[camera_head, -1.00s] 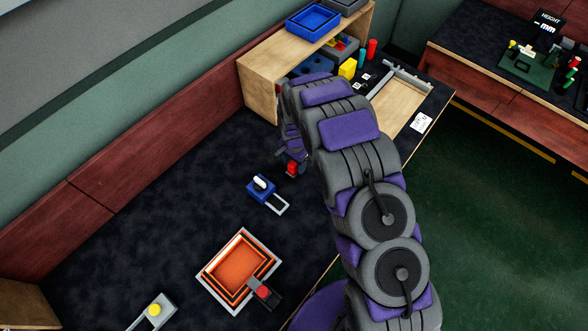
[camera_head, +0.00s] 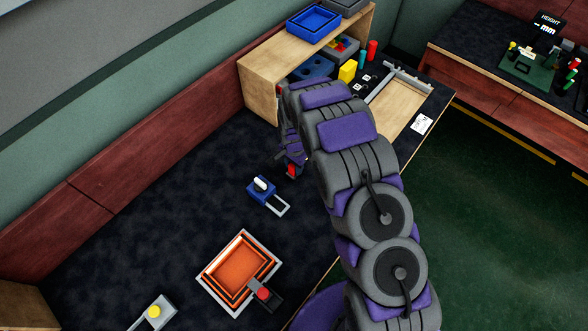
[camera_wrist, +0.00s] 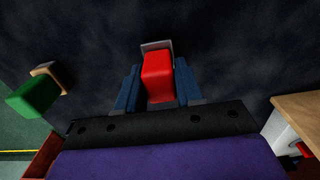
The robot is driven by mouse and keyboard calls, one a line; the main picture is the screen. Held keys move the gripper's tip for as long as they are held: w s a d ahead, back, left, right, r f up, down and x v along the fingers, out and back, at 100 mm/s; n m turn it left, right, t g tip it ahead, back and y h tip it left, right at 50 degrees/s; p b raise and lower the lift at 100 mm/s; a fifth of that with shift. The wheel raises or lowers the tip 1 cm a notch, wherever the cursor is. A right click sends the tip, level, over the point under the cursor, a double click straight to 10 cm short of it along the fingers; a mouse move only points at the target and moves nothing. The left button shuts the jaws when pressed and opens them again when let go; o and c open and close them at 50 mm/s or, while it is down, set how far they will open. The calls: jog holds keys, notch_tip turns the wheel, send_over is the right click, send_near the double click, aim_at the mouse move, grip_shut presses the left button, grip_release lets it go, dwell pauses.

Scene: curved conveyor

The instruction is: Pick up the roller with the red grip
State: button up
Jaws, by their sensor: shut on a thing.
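In the wrist view, the red grip (camera_wrist: 158,77) stands between the two blue fingers of my gripper (camera_wrist: 158,90). The fingers are shut on it. A grey edge shows just past the grip's far end; the rest of the roller is hidden. In the head view, a small red part, the red grip (camera_head: 292,170), shows beside my gripper (camera_head: 287,160), which is mostly hidden by my arm above the dark table. I cannot tell how far it is off the table.
An orange tray (camera_head: 238,266) with a red-knobbed piece (camera_head: 263,293) at its edge lies at the front. A blue piece with a white knob (camera_head: 261,184) lies near my gripper. A wooden shelf (camera_head: 263,84) with bins stands behind. A green block (camera_wrist: 35,96) shows in the wrist view.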

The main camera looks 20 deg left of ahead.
jog(key=shift+r, duration=0.1)
jog(key=shift+r, duration=0.55)
notch_tip(320, 180, up, 3)
jog(key=shift+a+f+p, duration=0.1)
jog(key=shift+f+p, duration=0.1)
jog(key=shift+p, duration=0.25)
jog(key=s+d+r+p, duration=0.1)
jog(key=s+d, duration=0.8)
jog(key=s, duration=0.4)
jog(key=shift+d+p, duration=0.3)
jog(key=shift+d, duration=0.1)
jog(key=shift+w, duration=0.1)
jog(key=o, duration=0.6)
jog(key=c, duration=0.4)
